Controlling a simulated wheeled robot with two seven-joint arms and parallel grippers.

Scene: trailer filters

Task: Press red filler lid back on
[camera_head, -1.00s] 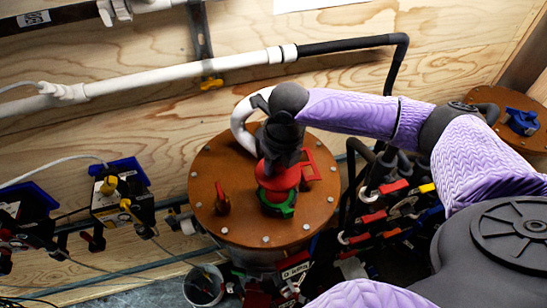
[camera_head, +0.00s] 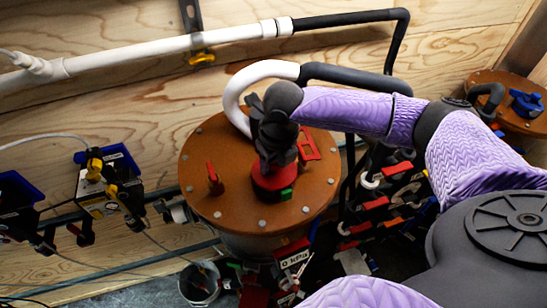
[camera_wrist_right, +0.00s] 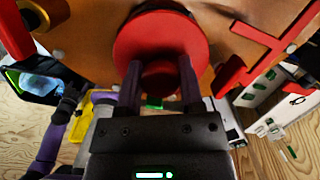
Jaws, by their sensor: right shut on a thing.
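The red filler lid (camera_head: 274,179) is on the brown round top of the filter tank (camera_head: 240,218), near its middle. A bit of a green part (camera_head: 286,194) shows at the lid's lower edge. My right gripper (camera_head: 275,160) comes down on the lid from above and is shut on it. In the right wrist view the two fingers (camera_wrist_right: 160,85) reach onto the red lid (camera_wrist_right: 160,40), one on each side of its raised middle. Whether the lid is fully seated is hidden. My left gripper is not in view.
A small red handle (camera_head: 214,180) stands on the tank top left of the lid, and a red bracket (camera_head: 308,147) is to its right. A white hose (camera_head: 232,95) curves behind. Red-handled valves (camera_head: 380,205) crowd the right side. A bucket (camera_head: 199,284) stands below.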

